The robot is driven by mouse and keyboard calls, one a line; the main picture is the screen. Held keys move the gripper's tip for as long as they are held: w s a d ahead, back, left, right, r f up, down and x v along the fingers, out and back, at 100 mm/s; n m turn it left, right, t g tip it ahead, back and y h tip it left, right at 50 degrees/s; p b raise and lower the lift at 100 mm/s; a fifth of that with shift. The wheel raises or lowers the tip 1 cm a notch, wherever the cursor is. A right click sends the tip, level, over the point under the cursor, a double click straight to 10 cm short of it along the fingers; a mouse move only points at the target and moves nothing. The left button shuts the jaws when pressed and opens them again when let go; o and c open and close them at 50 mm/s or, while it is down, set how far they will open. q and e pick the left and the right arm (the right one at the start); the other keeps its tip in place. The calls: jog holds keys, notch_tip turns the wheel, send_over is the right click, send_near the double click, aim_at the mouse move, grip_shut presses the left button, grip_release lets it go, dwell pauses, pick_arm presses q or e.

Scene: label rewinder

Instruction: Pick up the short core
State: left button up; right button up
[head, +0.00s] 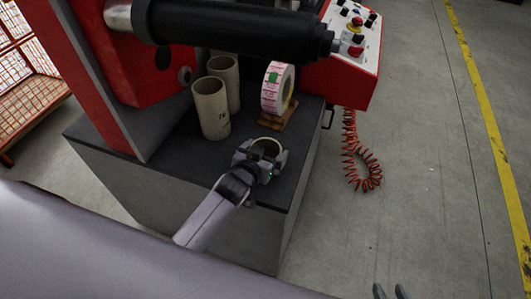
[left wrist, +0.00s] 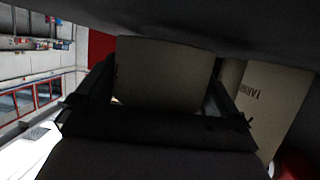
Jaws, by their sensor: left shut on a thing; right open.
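The short core (head: 267,144), a pale cardboard ring, is at the front right corner of the dark machine top (head: 182,157). My left gripper (head: 263,157) is shut on it, one finger on each side, and hides most of its wall. In the left wrist view the core (left wrist: 165,72) fills the space between the two fingers (left wrist: 163,95). I cannot tell whether it touches the surface. My right gripper (head: 391,291) shows only its fingertips at the bottom edge; they are apart and empty.
Two tall cardboard cores (head: 211,108) (head: 226,80) stand behind and left of the gripper. A label roll (head: 276,90) stands on a small wooden piece (head: 277,117). A black roller (head: 240,30) overhangs the back. A red coiled cord (head: 367,170) hangs at the right.

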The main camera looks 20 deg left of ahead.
pick_arm(q)
notch_tip(320, 180, up, 19)
jog(key=p, duration=0.2)
jog(key=shift+r+p, duration=0.2)
jog(key=shift+p, duration=0.1)
